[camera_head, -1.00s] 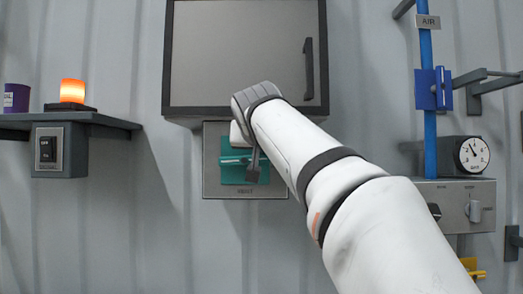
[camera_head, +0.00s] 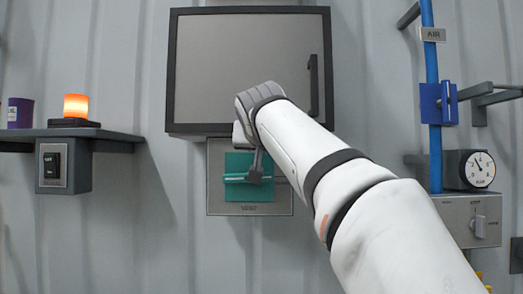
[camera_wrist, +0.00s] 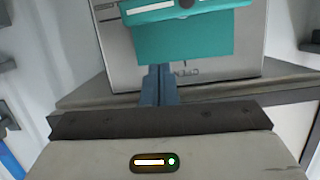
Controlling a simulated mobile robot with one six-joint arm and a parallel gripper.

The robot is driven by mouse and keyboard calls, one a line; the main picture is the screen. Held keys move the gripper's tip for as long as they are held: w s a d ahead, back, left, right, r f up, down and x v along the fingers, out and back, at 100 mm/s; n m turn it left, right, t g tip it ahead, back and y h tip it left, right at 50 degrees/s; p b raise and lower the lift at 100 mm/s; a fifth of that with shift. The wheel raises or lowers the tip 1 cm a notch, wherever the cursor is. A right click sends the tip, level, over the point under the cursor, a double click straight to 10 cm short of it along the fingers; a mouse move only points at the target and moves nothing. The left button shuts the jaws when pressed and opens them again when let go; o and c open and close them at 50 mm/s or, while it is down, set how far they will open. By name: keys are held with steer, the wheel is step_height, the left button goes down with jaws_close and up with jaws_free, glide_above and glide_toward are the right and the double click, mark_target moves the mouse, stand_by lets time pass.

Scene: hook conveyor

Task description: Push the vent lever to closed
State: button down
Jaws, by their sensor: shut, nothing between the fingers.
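The vent (camera_head: 250,207) is a grey plate with a teal panel under the dark-framed cabinet. A pale lever bar (camera_head: 234,178) lies about level across the teal. My gripper (camera_head: 255,176) is in front of the panel's right part and hides that end of the bar. In the wrist view my gripper (camera_wrist: 160,78) is shut and empty, its blue-grey fingertips just below the teal panel (camera_wrist: 185,42). The teal lever part (camera_wrist: 172,9) is at the top, apart from the fingertips in the picture. Lettering that looks like "OPEN" is beside the fingertips.
The framed cabinet (camera_head: 245,72) is right above the vent. A shelf (camera_head: 108,138) with an orange lamp (camera_head: 76,106) juts out at left. A blue pipe (camera_head: 434,100), gauge (camera_head: 478,169) and knob box (camera_head: 470,220) are at right. Bare wall lies below the vent.

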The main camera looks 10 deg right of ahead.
steer(key=b+v, duration=0.3)
steer(key=v, duration=0.7)
steer(key=shift+a, duration=0.1)
step_height(320, 180, down, 17)
steer(key=n+g+y, duration=0.1)
steer(key=n+g, duration=0.1)
steer(key=g, duration=0.2)
steer(key=s+f+g, duration=0.2)
steer(key=s+f, duration=0.4)
steer(key=f, duration=0.6)
steer(key=s+d+f+g+y, duration=0.1)
steer(key=s+f+g, duration=0.2)
steer(key=f, duration=1)
steer(key=s+d+f+n+g+y, duration=0.1)
steer(key=s+f+g, duration=0.2)
steer(key=s+f, duration=0.6)
step_height(320, 180, down, 5)
steer(key=shift+s+r, duration=0.15)
steer(key=shift+r, duration=0.1)
steer(key=shift+d, duration=0.15)
steer(key=c, duration=2.1)
jaws_free()
